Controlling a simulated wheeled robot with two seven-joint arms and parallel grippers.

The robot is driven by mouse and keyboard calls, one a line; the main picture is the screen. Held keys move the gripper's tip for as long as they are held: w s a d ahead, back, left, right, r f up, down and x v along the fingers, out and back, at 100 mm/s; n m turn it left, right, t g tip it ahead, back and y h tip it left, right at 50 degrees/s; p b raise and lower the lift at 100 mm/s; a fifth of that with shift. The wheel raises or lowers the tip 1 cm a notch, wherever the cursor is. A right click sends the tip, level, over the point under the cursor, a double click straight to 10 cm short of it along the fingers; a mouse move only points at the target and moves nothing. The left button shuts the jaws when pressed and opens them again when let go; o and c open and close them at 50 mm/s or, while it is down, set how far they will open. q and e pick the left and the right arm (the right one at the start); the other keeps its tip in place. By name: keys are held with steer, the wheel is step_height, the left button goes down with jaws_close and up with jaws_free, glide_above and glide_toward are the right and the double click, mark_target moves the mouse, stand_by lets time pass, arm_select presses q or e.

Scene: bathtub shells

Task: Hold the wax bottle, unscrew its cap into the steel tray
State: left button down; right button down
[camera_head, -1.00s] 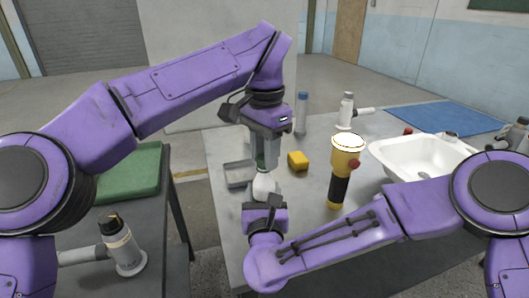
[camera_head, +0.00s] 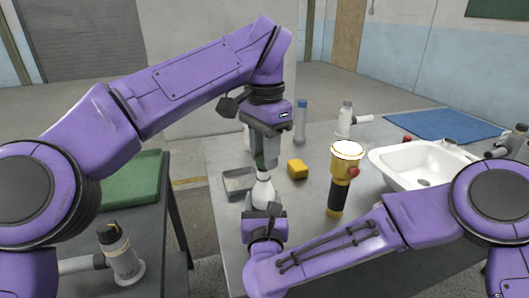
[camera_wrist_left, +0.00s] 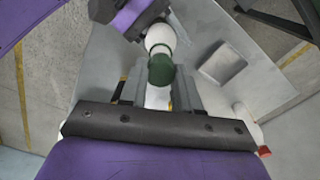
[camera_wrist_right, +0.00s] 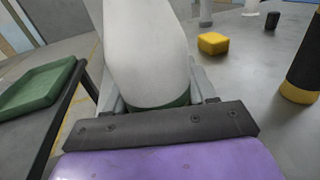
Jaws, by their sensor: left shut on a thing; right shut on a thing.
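The wax bottle (camera_head: 263,193) is white and stands roughly upright over the near part of the grey table. My right gripper (camera_head: 262,212) is shut on it from the near side. The bottle fills the middle of the right wrist view (camera_wrist_right: 147,50), with a dark green band low on it. The dark green cap (camera_wrist_left: 161,70) is between the fingers of my left gripper (camera_head: 262,158), which points down from above and is shut on it. The cap is right by the bottle's top; I cannot tell whether they touch. The steel tray (camera_head: 228,187) lies left of the bottle and looks empty.
A yellow block (camera_head: 297,169) lies right of the bottle. Farther right stand a yellow and black tool (camera_head: 337,195) and a white basin (camera_head: 390,168).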

arm_select(q)
steer(key=shift+r, duration=2.05)
arm_select(e)
steer(key=shift+r, duration=0.1)
steer(key=shift+c, duration=1.4)
jaws_free()
arm_select(q)
steer(key=shift+f, duration=0.1)
arm_select(e)
steer(key=shift+s, duration=0.1)
